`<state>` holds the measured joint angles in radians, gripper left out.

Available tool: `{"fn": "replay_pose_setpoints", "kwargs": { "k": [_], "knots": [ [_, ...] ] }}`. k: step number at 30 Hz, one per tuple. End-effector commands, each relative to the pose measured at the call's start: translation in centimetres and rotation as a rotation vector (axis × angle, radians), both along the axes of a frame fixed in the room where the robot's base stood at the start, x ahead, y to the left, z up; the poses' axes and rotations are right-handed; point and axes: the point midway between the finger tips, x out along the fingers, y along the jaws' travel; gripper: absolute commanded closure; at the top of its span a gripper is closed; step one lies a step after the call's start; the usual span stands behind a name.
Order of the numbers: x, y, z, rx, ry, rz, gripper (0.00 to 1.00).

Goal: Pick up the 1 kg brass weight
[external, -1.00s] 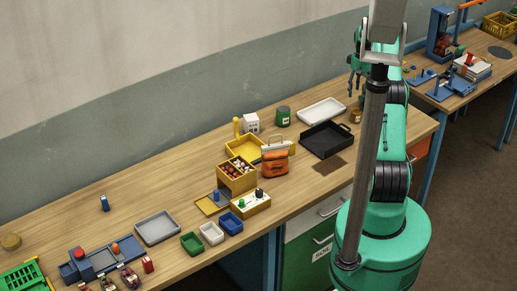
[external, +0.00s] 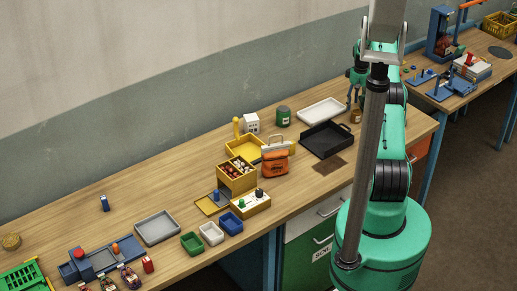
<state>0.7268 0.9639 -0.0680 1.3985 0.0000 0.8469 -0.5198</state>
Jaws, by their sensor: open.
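A small brass-brown piece with a pale label (external: 355,116), which looks like the brass weight, stands on the wooden bench near its right end, beside my column. My gripper (external: 354,101) points down just above it, with its fingertips close to its top. My gripper is open and holds nothing. The picture is too small to tell whether the fingers are around the weight or still above it, or to read the label.
A white tray (external: 321,110) and a black tray (external: 327,151) lie left of the weight. A green tin (external: 283,117) stands farther left. An orange bag (external: 275,162) and yellow boxes (external: 236,186) crowd the bench's middle. The back-left bench is mostly clear.

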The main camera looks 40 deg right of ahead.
Motion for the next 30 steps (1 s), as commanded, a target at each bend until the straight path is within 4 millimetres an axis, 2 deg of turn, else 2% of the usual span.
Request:
{"fn": "replay_pose_setpoints", "kwargs": {
  "k": [5,17,30],
  "knots": [
    [-0.2,0.1,-0.9,0.001,0.002,0.000,0.39],
    [-0.4,0.1,-4.7,0.001,0.001,0.000,0.39],
    [-0.4,0.1,-5.2,0.000,0.000,0.000,0.39]
  ]
}}
